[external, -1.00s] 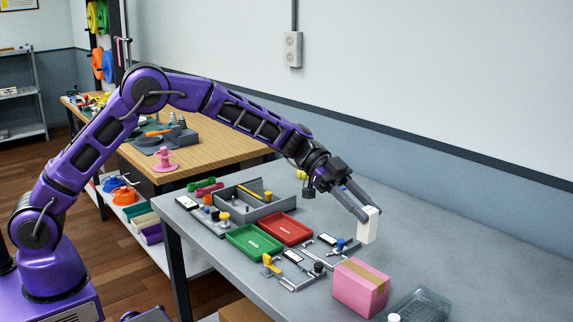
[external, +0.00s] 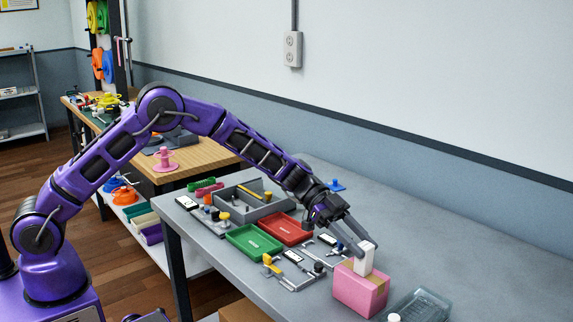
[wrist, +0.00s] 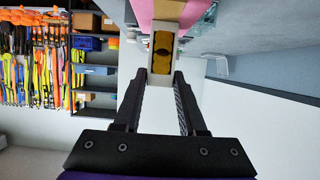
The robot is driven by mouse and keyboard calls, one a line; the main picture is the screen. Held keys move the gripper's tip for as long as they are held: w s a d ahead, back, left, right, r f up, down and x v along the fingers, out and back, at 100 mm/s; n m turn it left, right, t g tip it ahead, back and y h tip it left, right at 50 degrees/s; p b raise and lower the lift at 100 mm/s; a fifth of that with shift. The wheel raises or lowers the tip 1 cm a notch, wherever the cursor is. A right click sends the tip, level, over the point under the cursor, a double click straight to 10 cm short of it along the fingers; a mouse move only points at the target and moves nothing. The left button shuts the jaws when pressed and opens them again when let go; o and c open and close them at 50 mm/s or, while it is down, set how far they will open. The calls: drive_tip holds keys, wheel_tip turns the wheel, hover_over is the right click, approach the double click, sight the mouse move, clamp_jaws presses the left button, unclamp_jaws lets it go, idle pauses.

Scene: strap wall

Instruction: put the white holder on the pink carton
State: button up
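The white holder (external: 366,261) is upright between the fingertips of my gripper (external: 361,250), over the top of the pink carton (external: 352,294). Its lower end is at the carton's taped top; I cannot tell whether it bears on it. In the wrist view the holder (wrist: 153,66) shows a yellow inside and sits between the two dark fingertips of my gripper (wrist: 160,74). The pink carton (wrist: 142,12) with its brown tape lies just beyond it, cut by the top edge. My gripper looks shut on the holder.
A clear container (external: 424,305) stands right of the carton, with a white round piece (external: 394,317) beside it. A green tray (external: 254,241), a red tray (external: 285,228) and small fixtures (external: 290,270) lie to the left. The grey bench (external: 470,250) behind the carton is bare.

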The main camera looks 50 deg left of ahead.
drive_tip(key=o, duration=0.3)
drive_tip(key=shift+o, duration=0.2)
drive_tip(key=shift+a+r, duration=0.15)
drive_tip(key=shift+r, duration=0.1)
drive_tip(key=v, duration=1.1)
drive_tip(key=shift+a+p, duration=0.3)
drive_tip(key=shift+p, duration=0.1)
drive_tip(key=shift+r, duration=0.15)
